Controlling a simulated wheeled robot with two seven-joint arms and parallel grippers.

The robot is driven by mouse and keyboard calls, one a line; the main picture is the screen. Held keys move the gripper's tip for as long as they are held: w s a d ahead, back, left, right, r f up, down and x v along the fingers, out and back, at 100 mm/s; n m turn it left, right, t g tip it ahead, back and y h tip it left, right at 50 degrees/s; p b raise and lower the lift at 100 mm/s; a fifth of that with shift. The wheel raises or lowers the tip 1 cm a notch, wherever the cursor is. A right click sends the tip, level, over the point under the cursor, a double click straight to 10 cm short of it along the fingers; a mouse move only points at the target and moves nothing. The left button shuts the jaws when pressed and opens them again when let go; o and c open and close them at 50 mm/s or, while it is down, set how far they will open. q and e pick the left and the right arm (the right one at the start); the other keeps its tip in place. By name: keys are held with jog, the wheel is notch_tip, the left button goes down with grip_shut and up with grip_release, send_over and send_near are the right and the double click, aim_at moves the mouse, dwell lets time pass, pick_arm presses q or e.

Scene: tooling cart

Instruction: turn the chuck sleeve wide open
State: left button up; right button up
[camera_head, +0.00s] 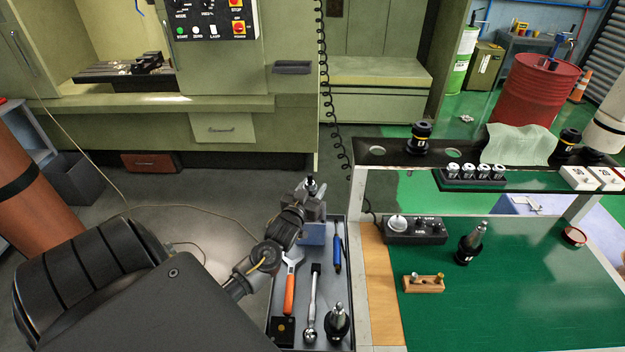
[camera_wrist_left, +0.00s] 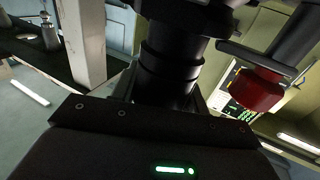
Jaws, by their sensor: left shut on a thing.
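The left arm comes in from the lower left, and my left gripper (camera_head: 311,203) is over the narrow tool tray, at the blue-based fixture (camera_head: 313,234). It is shut on a dark part that I take to be the chuck sleeve; a small dark tip (camera_head: 312,184) shows above the fingers. In the left wrist view, a black ringed cylinder (camera_wrist_left: 170,68) stands just beyond the gripper body. The fingertips and most of the grip are hidden, so how far the sleeve is turned cannot be told. My right gripper is not in view.
The tray (camera_head: 349,260) also holds an orange-handled wrench (camera_head: 290,285), a ratchet (camera_head: 313,305), a blue-handled tool (camera_head: 337,248) and a tool holder (camera_head: 337,322). Right of it, the green mat (camera_head: 460,320) carries a control box (camera_head: 415,230) and another holder (camera_head: 470,244).

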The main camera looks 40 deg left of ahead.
pick_arm(q)
jog(key=o, duration=1)
jog(key=shift+s, duration=0.15)
jog(key=b+v, duration=0.3)
jog(key=v, duration=0.7)
jog(key=shift+s+d+r+b, duration=0.1)
jog(key=shift+s+b, duration=0.15)
jog(key=shift+b, duration=0.05)
